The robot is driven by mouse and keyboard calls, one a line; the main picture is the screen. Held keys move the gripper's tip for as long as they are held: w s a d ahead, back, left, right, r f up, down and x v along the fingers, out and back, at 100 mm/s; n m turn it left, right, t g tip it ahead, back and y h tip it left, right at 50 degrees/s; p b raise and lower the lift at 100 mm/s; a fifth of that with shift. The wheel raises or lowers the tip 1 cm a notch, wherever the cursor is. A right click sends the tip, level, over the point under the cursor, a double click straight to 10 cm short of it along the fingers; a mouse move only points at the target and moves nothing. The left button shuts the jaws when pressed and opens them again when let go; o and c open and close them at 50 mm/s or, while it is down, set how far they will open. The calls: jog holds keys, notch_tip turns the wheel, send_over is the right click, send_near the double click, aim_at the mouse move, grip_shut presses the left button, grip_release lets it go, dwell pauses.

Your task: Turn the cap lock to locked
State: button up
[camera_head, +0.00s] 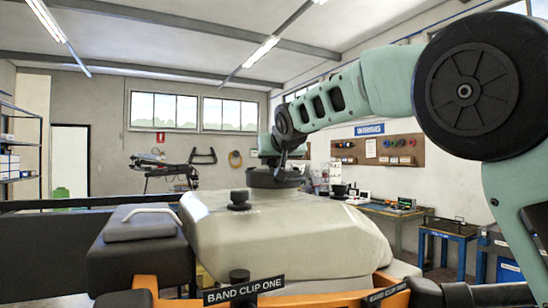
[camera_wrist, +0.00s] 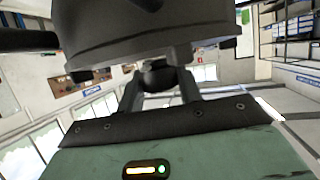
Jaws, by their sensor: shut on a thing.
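The pale tank (camera_head: 300,225) of the spray drone stands in front of me. A wide dark round cap (camera_head: 275,179) sits on its top, and it fills the top of the wrist view (camera_wrist: 145,30). My gripper (camera_head: 285,157) comes down onto the cap from above. In the wrist view my gripper (camera_wrist: 160,85) is shut on a small dark knob (camera_wrist: 157,73) at the cap, between its two fingers. I take this knob to be the cap lock. Its markings are hidden, so I cannot tell which way it is turned.
A smaller black fitting (camera_head: 239,200) stands on the tank left of the cap. A black box with a pale handle (camera_head: 140,245) is at left. A label reading BAND CLIP ONE (camera_head: 243,291) is in front. Workbenches (camera_head: 400,215) stand behind at right.

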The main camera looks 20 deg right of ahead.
jog(key=m+h+b, duration=0.1)
jog(key=m+h, duration=0.1)
jog(key=h, duration=0.1)
jog(key=shift+a+f+b, duration=0.1)
jog(key=shift+a+b, duration=0.05)
jog(key=shift+b, duration=0.2)
jog(key=shift+m+g+h+b, duration=0.4)
jog(key=shift+m+g+h, duration=0.2)
jog(key=shift+m+h, duration=0.95)
jog(key=o, duration=1)
jog(key=b+v, duration=0.5)
jog(key=v, duration=1.2)
jog(key=shift+r, duration=0.3)
